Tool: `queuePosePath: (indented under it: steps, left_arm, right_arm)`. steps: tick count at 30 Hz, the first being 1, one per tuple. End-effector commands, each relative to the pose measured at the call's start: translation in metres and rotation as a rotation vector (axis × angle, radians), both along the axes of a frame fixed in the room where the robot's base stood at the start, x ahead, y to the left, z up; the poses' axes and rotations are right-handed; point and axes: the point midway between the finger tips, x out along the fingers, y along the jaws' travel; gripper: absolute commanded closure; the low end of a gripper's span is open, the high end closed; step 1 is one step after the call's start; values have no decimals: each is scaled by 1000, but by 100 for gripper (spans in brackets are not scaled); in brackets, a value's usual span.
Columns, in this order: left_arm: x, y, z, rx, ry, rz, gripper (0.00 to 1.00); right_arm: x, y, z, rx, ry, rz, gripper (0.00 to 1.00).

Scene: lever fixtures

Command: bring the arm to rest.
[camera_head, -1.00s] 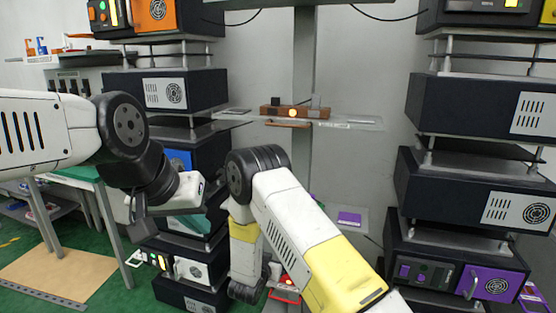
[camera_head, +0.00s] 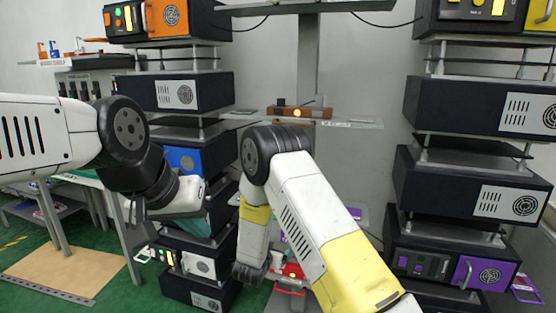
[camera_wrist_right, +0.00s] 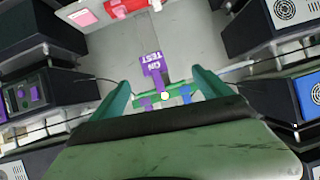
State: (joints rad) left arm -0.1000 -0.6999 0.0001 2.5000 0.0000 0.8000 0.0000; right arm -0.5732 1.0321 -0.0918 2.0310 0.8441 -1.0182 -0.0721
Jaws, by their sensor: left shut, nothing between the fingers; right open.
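My left gripper (camera_head: 140,211) hangs at the left in the head view, in front of the left stack of units, with its fingers shut and empty. My right arm reaches down at the centre of the head view; its hand (camera_head: 250,272) is low there and its fingertips cannot be made out. In the right wrist view my right gripper (camera_wrist_right: 165,91) is open, with two green fingers apart.
Stacks of dark units stand on both sides, with an orange unit (camera_head: 165,17) top left and a purple-fronted unit (camera_head: 483,272) lower right. A shelf with a brown block and lit lamp (camera_head: 297,112) is at the centre back. A red object (camera_head: 292,270) sits low beside my right arm.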

Motion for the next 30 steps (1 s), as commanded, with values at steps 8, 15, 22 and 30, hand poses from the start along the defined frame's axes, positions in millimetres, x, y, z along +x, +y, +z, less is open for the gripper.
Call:
queuePosePath:
  steps: [8,15,22,30]
  left_arm:
    - [0,0,0,0,0,0,100]
    - [0,0,0,0,0,0,100]
    - [0,0,0,0,0,0,100]
    - [0,0,0,0,0,0,100]
  right_arm:
    - [11,3,61,135,59,57,12]
    - [-3,-4,156,282,142,180,12]
    - [-56,-29,246,343,223,323,12]
    - [-158,-78,316,299,325,444,12]
